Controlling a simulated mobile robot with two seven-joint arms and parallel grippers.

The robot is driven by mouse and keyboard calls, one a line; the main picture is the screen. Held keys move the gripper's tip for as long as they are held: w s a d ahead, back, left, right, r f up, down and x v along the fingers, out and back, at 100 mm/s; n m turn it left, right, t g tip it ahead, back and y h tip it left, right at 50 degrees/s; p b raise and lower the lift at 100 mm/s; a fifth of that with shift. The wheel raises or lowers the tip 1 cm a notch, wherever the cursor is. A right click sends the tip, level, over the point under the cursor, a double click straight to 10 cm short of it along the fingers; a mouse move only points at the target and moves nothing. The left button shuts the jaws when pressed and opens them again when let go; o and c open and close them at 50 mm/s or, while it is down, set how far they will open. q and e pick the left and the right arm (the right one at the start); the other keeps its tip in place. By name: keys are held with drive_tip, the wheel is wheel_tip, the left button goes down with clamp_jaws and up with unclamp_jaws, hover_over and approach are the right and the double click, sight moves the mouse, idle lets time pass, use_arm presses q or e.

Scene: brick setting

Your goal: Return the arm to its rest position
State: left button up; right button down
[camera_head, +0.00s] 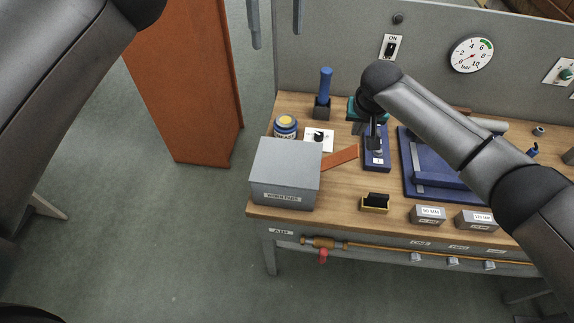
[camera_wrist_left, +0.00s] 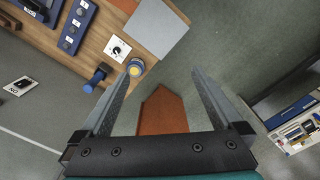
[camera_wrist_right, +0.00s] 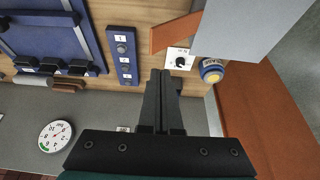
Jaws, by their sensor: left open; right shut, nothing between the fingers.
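My left arm (camera_head: 60,60) reaches across the upper left of the head view. The fingers of my left gripper (camera_head: 275,25) show at the top edge, spread apart in front of the grey panel. In the left wrist view the left gripper (camera_wrist_left: 158,95) is open and empty, with floor and an orange-brown panel beyond. My right arm (camera_head: 430,115) comes in from the right over the workbench (camera_head: 345,190). My right gripper (camera_head: 373,145) is over the blue button strip (camera_head: 377,160); contact cannot be told. In the right wrist view its fingers (camera_wrist_right: 161,75) are together and empty.
A grey box (camera_head: 285,175), blue-labelled jar (camera_head: 285,126), blue-handled tool (camera_head: 324,90), orange bar (camera_head: 340,157), blue fixture (camera_head: 430,185) and small labelled blocks (camera_head: 428,214) crowd the bench. An orange-brown cabinet (camera_head: 185,80) stands left. Floor (camera_head: 150,240) at lower left is clear.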

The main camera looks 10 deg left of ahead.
drive_tip(key=shift+r, duration=0.35)
idle(0.3)
